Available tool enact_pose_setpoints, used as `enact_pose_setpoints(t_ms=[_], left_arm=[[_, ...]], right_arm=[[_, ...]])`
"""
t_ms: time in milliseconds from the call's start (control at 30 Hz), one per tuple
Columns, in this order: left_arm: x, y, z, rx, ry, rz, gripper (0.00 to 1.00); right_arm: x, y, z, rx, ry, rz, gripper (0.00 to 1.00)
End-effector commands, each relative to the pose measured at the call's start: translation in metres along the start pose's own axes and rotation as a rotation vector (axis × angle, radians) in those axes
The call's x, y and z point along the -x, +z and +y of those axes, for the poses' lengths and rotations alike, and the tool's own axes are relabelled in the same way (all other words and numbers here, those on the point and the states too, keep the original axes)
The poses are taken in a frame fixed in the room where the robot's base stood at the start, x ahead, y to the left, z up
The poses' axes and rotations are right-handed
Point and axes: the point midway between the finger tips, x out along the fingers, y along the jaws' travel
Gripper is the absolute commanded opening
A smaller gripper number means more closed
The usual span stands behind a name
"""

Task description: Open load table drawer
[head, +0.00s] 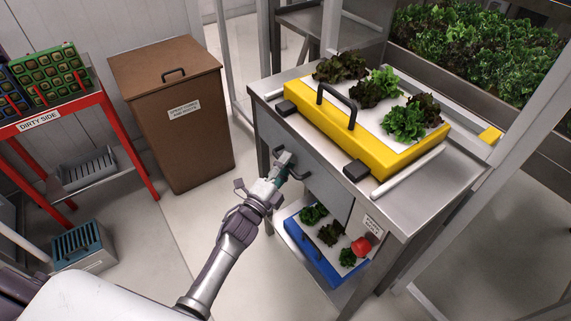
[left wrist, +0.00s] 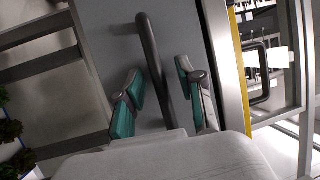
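The steel load table (head: 450,190) stands right of centre in the head view. Its grey drawer front (head: 325,188) looks flush with the table's frame. The dark bar handle (head: 301,177) sits on that front and also shows as a curved bar in the left wrist view (left wrist: 150,45). My left gripper (head: 284,168) is at the handle. In the left wrist view its teal-padded fingers (left wrist: 159,78) are apart, one on each side of the bar, with gaps visible. The gripper hides part of the handle in the head view. My right gripper is not in view.
A yellow tray (head: 385,155) with lettuce lies on the table top. A blue tray (head: 312,252) with lettuce is on the lower shelf, near a red button (head: 361,246). A brown bin (head: 190,130) and red rack (head: 130,150) stand left. Floor before the table is clear.

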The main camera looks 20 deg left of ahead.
Motion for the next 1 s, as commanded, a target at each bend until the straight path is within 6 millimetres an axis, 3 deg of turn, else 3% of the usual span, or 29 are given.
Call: enact_pose_setpoints(t_ms=[233, 467, 500, 1000], left_arm=[[-0.0008, -0.0001, 0.0002, 0.0, 0.0, 0.0, 0.38], [-0.0006, -0.0001, 0.0002, 0.0, 0.0, 0.0, 0.02], [-0.0006, -0.0001, 0.0002, 0.0, 0.0, 0.0, 0.0], [0.0064, 0.0026, -0.0008, 0.0, 0.003, -0.001, 0.0]], right_arm=[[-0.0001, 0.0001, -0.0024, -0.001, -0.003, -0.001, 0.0], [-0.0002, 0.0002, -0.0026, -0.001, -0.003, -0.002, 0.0], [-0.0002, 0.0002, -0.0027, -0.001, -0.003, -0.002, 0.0], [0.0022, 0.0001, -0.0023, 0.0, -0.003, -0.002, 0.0]])
